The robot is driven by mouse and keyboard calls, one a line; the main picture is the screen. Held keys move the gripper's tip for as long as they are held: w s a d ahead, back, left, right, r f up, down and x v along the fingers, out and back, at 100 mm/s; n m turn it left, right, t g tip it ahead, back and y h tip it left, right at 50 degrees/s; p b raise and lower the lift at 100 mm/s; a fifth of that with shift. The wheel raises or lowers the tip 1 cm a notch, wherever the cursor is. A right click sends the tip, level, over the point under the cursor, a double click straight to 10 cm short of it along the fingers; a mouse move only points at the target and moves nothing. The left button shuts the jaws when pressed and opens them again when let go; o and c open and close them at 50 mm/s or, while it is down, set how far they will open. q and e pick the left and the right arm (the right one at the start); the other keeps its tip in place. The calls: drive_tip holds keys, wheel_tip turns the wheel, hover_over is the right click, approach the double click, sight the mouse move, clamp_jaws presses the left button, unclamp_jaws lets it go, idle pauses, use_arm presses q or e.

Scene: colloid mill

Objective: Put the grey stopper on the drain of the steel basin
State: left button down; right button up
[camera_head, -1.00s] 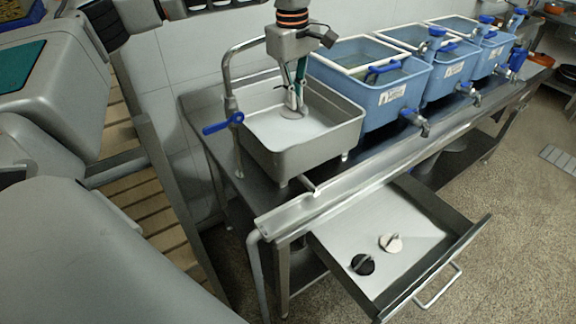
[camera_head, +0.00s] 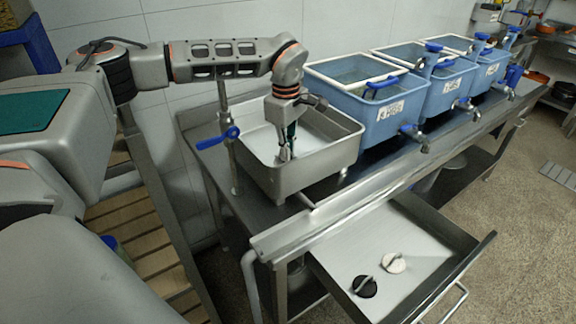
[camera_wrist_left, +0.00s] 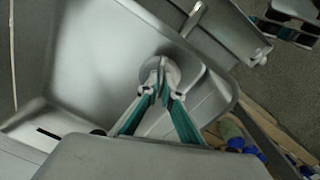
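The steel basin (camera_head: 316,168) stands on the metal bench, and its grey inside also shows in the left wrist view (camera_wrist_left: 95,60). My left gripper (camera_head: 285,156) reaches down into the basin close to its front-left wall. In the left wrist view my left gripper (camera_wrist_left: 163,68) has its fingertips together on the grey stopper (camera_wrist_left: 187,65), a round disc low in the basin. I cannot tell whether the disc touches the floor. The drain cannot be made out; the gripper and stopper may cover it. My right gripper is not in view.
An open drawer (camera_head: 425,258) below the bench holds a black stopper (camera_head: 365,286) and a white stopper (camera_head: 393,263). A pipe with a blue lever (camera_head: 218,138) rises by the basin's left side. Blue tubs (camera_head: 372,110) with taps stand to the right.

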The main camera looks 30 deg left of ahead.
use_arm(q)
drive_tip(key=shift+f, duration=2.3)
drive_tip(key=c, duration=2.2)
unclamp_jaws()
drive_tip(key=shift+c, duration=0.2)
